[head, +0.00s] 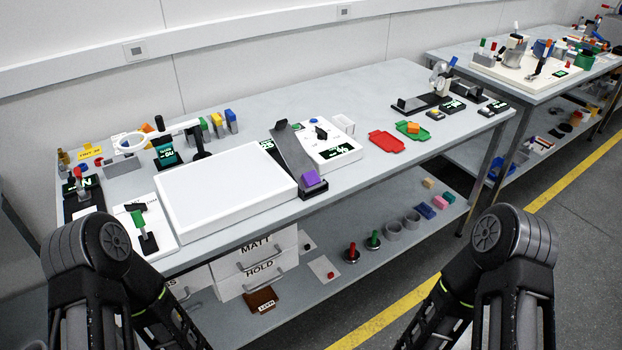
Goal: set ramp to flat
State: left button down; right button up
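The ramp (291,150) is a dark grey plate on the bench, just right of the large white light panel (222,188). It looks tilted, with its far end raised and its near end low at a dark stop (314,191). A purple block (310,177) rests at the low end. A white board (342,158) with a small black knob or lever (321,132) and green-on-black labels lies right beside the ramp. I cannot read its setting. Both my arms show at the bottom corners, short of the bench; neither gripper's fingers are in view.
A red tray (386,142) and a green tray (412,130) with an orange block lie to the right. A magnifier (128,141) and small coloured parts crowd the back left. Drawers and a lower shelf (335,300) sit below.

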aim_at(288, 143)
jog(key=i+l+u, duration=0.1)
jog(key=u, duration=0.75)
jog(key=l+u, duration=0.35)
jog(key=l, duration=0.25)
jog(key=l+u, duration=0.35)
jog(key=l, duration=0.3)
jog(key=k+l+u, duration=0.15)
jog(key=l+u, duration=0.2)
jog(key=l, duration=0.2)
jog(key=k+l, duration=0.1)
jog(key=l, duration=0.35)
jog(key=k+l, duration=0.1)
jog(key=l, duration=0.3)
jog(key=k+l, duration=0.15)
jog(key=l, duration=0.3)
jog(key=k+l+u, duration=0.1)
jog(key=l, duration=0.35)
jog(key=k+l, duration=0.15)
jog(key=l, duration=0.25)
jog(key=k+l, duration=0.1)
jog(key=l, duration=0.35)
